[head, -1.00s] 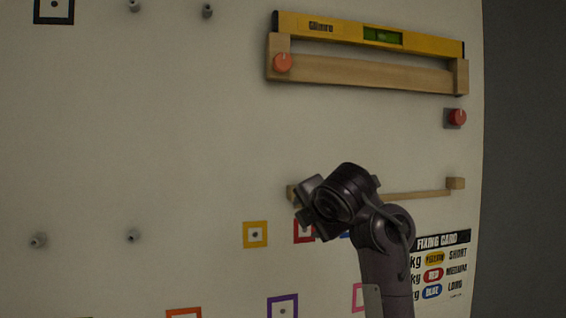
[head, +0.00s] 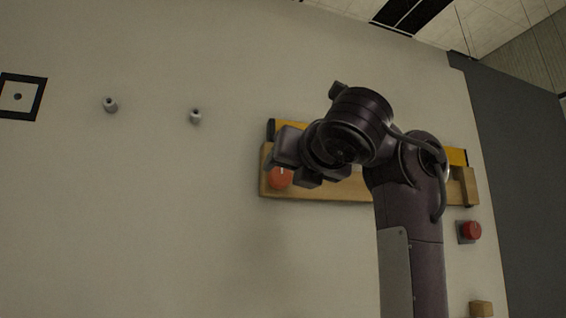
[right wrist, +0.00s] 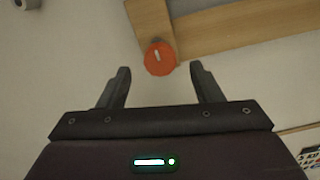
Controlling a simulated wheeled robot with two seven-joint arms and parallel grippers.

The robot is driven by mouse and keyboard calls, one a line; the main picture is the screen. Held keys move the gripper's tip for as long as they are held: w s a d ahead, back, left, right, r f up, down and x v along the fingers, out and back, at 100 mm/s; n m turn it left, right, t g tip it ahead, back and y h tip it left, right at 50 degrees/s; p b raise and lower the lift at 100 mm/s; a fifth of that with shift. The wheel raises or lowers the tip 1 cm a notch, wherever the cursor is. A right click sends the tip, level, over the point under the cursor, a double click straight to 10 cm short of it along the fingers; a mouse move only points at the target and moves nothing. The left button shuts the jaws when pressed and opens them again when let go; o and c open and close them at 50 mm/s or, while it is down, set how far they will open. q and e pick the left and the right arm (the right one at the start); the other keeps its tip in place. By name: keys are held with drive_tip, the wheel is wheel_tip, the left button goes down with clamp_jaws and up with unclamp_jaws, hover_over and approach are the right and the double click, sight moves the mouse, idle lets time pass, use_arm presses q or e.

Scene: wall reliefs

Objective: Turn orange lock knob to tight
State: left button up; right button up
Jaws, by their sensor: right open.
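The orange lock knob (head: 280,178) is a round knob with a pale mark line, on the left end of a wooden rail (head: 345,188) on the wall. In the right wrist view the knob (right wrist: 160,58) shows just beyond the fingertips, roughly centred between them, its pale line nearly upright. My right gripper (head: 297,172) is beside the knob in the head view and hides part of it and much of the rail. In the right wrist view its two fingers (right wrist: 160,78) are apart with nothing between them. My left gripper is not in view.
A yellow level (head: 455,157) lies along the rail, mostly hidden by my right arm. A red knob (head: 471,230) on a grey plate is at lower right. Two grey pegs (head: 110,105) (head: 196,116) and a black square marker (head: 20,96) are at left. The wall between is bare.

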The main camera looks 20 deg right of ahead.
sight(282, 176)
drive_tip(key=w+p, duration=0.2)
drive_tip(key=w, duration=0.1)
drive_tip(key=shift+w, duration=0.65)
drive_tip(key=shift+s+a, duration=0.1)
drive_tip(key=shift+c, duration=0.9)
drive_tip(key=c, duration=0.8)
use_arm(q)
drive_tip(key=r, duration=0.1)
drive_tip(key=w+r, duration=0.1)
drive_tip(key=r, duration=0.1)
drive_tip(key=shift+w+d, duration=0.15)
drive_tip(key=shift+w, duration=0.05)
